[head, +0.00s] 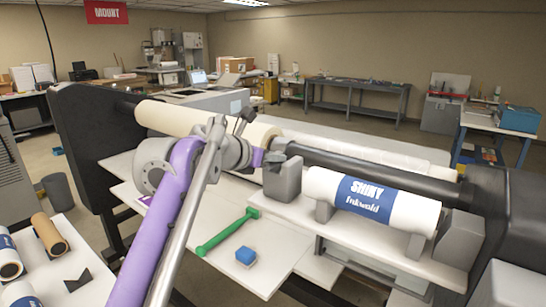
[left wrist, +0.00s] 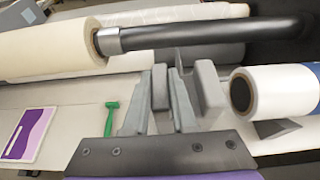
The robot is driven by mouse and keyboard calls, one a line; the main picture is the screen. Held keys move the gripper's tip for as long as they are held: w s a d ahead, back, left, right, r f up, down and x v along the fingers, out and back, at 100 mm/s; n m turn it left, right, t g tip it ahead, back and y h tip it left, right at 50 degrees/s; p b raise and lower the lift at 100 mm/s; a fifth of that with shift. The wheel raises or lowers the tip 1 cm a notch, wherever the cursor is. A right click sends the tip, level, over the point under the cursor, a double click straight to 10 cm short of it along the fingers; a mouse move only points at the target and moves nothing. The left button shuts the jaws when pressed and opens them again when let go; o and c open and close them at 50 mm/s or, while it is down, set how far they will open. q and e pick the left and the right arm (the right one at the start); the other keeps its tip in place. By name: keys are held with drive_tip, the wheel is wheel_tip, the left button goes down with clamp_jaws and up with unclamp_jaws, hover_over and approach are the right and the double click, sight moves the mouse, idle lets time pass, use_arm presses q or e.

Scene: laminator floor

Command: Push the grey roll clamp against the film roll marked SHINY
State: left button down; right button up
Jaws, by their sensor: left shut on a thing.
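The film roll marked SHINY (head: 408,210), white with a blue label, lies on supports on the machine's right side. Its open core end shows in the left wrist view (left wrist: 285,92). The grey roll clamp (head: 283,181) stands upright just left of that end; it also shows in the left wrist view (left wrist: 208,92). The wrist view shows the core end uncovered, with a small gap to the clamp. My left gripper (head: 272,157) is shut on the clamp's upper part; its fingers show in the left wrist view (left wrist: 160,105). My right gripper is not in view.
A black shaft (head: 380,172) runs behind the clamp and roll. A grey block (head: 459,239) stands at the roll's right end. More rolls (head: 49,233) lie at the left.

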sight(289, 162)
use_arm(q)
drive_tip(key=s+d, duration=0.1)
drive_tip(key=d, duration=0.1)
drive_tip(key=s+d, duration=0.2)
drive_tip(key=shift+d, duration=0.1)
drive_tip(key=c, duration=1.1)
unclamp_jaws()
drive_tip(key=o, duration=0.4)
drive_tip(key=shift+d, duration=0.1)
